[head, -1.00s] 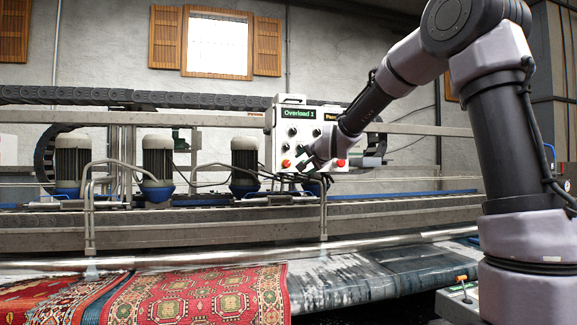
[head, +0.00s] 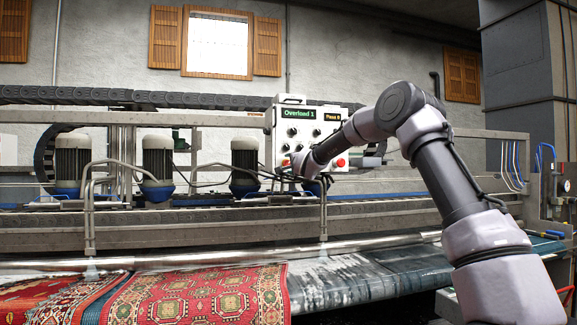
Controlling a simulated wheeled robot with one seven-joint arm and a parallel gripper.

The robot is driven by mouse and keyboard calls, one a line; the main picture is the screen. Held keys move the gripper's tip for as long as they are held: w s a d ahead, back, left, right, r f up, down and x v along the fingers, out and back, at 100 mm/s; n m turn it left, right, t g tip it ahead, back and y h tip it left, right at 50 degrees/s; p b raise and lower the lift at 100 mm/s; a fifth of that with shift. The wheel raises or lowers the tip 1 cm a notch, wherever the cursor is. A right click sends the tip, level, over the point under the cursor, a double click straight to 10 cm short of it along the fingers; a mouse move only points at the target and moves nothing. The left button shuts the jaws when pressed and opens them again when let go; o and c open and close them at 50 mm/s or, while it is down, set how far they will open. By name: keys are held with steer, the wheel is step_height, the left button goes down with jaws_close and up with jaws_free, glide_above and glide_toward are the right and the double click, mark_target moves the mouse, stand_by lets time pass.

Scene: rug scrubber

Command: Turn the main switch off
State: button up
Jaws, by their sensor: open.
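A white control panel (head: 328,111) hangs on the machine frame, with a green "Overload 1" display (head: 299,111), an orange "Pass" display (head: 332,117) and several dark round knobs. A red button (head: 340,163) shows at its lower right. No label marks the main switch, so I cannot tell which control it is. My gripper (head: 299,165) is open in front of the panel's lower left, and hides part of the lower row. It is too small to tell whether it touches the panel.
Several motors (head: 158,158) stand on the frame left of the panel. A curved metal handrail (head: 323,215) rises below it. A red patterned rug (head: 200,300) lies on the bed in front. Hoses and gauges (head: 565,188) are at the far right.

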steer(key=shift+x, duration=0.85)
jaws_close()
